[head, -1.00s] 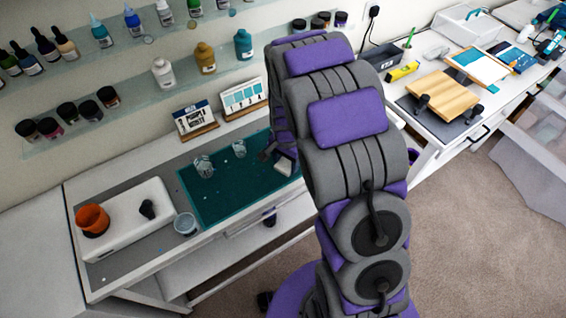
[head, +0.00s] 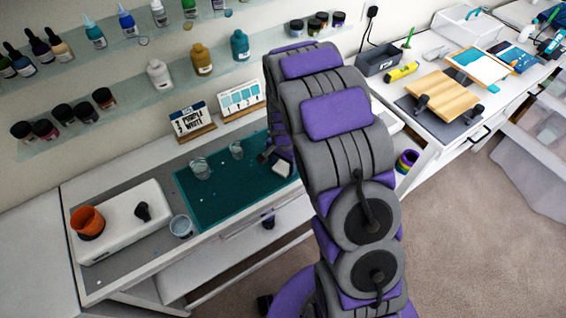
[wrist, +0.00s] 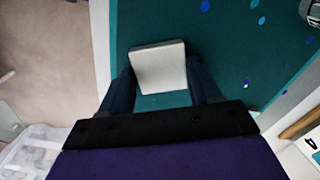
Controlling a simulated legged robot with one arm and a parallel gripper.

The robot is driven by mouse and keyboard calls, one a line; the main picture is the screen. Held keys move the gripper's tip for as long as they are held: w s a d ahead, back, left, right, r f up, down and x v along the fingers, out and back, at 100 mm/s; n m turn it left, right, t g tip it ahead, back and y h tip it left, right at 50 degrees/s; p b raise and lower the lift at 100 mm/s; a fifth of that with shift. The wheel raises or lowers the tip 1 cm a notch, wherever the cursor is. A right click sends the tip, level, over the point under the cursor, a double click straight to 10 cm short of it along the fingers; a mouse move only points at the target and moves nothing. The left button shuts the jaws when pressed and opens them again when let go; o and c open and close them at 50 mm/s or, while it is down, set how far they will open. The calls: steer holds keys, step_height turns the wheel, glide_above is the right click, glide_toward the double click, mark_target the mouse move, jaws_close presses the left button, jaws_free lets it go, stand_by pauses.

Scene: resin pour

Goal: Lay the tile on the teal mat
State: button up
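The pale square tile (wrist: 159,68) is between my gripper's two dark fingers in the wrist view, its sides against them. My gripper (wrist: 160,82) looks shut on it. The teal mat (wrist: 215,35) shows behind and around the tile. In the head view the tile (head: 282,168) is a small white patch over the right part of the teal mat (head: 215,198), beside my gripper (head: 268,157). I cannot tell whether the tile touches the mat. My arm hides the mat's far right end.
Two clear cups, one here (head: 201,168), stand on the mat. A third cup (head: 181,226) is left of it. A white box (head: 125,215) carries an orange cup (head: 87,222). Small cards (head: 192,121) stand behind the mat. Bottle shelves (head: 110,60) line the wall above.

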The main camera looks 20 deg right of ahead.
mark_target(283, 166)
steer(key=o, duration=0.3)
steer(key=shift+o, duration=0.3)
steer(key=shift+a, duration=0.1)
steer(key=shift+a, duration=0.15)
step_height(283, 166, up, 12)
steer(key=p, duration=0.2)
steer(key=s+r+n, duration=0.2)
steer(key=s+r, duration=0.4)
steer(key=s+r+n+g, duration=0.1)
steer(key=s+r+n, duration=0.3)
steer(key=s, duration=1)
steer(key=s+r+n, duration=0.4)
steer(key=s, duration=1)
steer(key=shift+g, duration=0.4)
steer(key=shift+w, duration=0.1)
